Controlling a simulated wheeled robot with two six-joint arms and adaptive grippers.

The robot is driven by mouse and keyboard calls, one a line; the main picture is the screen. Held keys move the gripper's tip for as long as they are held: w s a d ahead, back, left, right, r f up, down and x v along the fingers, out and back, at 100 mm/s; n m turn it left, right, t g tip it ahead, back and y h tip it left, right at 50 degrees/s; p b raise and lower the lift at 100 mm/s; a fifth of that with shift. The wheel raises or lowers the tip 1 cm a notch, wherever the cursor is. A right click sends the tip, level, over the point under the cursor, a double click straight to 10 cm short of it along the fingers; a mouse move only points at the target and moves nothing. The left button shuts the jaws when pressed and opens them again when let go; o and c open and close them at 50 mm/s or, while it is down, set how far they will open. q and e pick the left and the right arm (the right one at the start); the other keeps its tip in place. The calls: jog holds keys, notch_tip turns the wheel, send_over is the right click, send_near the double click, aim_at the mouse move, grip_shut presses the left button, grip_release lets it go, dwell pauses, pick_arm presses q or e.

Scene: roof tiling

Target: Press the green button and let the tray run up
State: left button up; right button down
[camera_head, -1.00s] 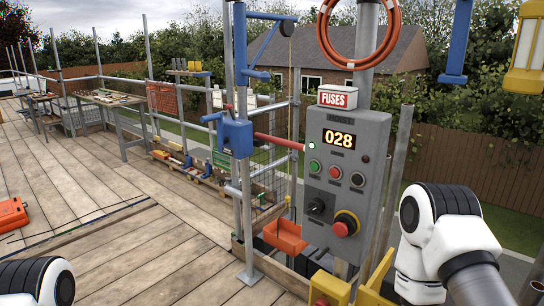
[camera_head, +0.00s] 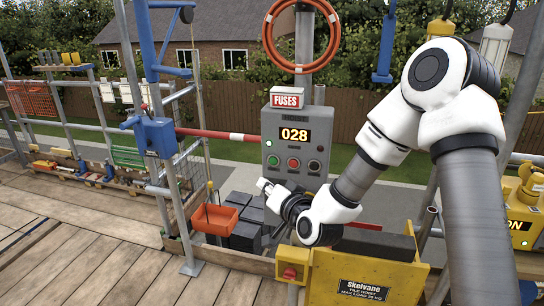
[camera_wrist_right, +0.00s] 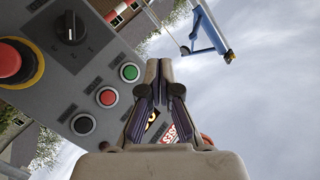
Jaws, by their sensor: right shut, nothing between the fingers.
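The green button (camera_head: 273,160) is at the left of a row on the grey hoist control box (camera_head: 323,120), under a display reading 028. It also shows in the right wrist view (camera_wrist_right: 130,72). My right gripper (camera_head: 263,185) is shut and empty, below and left of the button row in the head view. In the right wrist view its closed fingertips (camera_wrist_right: 158,62) are beside the green button; I cannot tell whether they touch it. A yellow Skelvane tile hoist tray (camera_head: 385,278) stands low in front, with a dark grey block along its top. My left gripper is out of view.
A red button (camera_head: 293,163) sits beside the green one. The wrist view shows a red emergency stop (camera_wrist_right: 12,62) and a black knob (camera_wrist_right: 70,27). An orange bin (camera_head: 215,219) hangs left of the box. A blue-fitted scaffold pole stands farther left; the deck there is clear.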

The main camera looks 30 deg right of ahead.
aim_at(273, 161)
jog(key=w+d+p, duration=0.1)
jog(key=w+d, duration=0.5)
jog(key=shift+w+f+p, duration=0.1)
jog(key=shift+f+p, duration=0.05)
jog(key=shift+p, duration=0.2)
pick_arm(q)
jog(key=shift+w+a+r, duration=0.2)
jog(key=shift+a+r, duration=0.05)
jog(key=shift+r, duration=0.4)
pick_arm(e)
jog(key=shift+a, duration=0.15)
dwell(0.8)
jog(key=shift+w+d, duration=0.3)
jog(key=shift+d, duration=0.1)
